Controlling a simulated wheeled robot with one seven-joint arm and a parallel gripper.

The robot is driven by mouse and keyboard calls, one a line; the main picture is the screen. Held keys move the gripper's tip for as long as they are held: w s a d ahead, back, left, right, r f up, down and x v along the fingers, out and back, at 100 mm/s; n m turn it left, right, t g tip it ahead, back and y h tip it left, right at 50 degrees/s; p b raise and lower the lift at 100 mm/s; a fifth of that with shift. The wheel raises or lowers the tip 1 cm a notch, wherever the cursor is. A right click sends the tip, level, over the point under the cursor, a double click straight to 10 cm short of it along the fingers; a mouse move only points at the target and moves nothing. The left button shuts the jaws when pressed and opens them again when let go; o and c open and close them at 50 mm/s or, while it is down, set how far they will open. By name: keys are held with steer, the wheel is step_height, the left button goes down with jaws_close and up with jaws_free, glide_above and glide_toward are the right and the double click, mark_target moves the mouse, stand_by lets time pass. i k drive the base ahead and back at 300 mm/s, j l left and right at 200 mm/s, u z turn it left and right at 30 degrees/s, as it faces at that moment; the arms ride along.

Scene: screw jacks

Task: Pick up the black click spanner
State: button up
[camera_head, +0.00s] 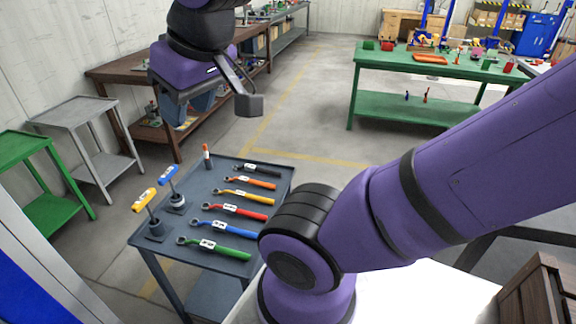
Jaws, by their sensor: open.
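The black click spanner (260,170) lies flat at the far end of a row of spanners on a small dark grey table (220,167). It has a ring head at its left end and a pale label on its handle. My gripper (214,102) is up in the air at the upper left, above and to the left of the spanner and well apart from it. It is open, with one dark finger clearly showing on its right side; the other finger is hard to make out. Nothing shows between the fingers.
Orange (252,182), yellow (245,195), red (235,211), blue (225,229) and green (215,247) spanners lie nearer in the row. Screw jacks with a blue handle (168,175) and yellow handle (144,199) stand at left. A red-topped cylinder (207,156) stands at the far edge.

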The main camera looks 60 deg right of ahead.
mark_target(252, 168)
steer(key=z, duration=1.3)
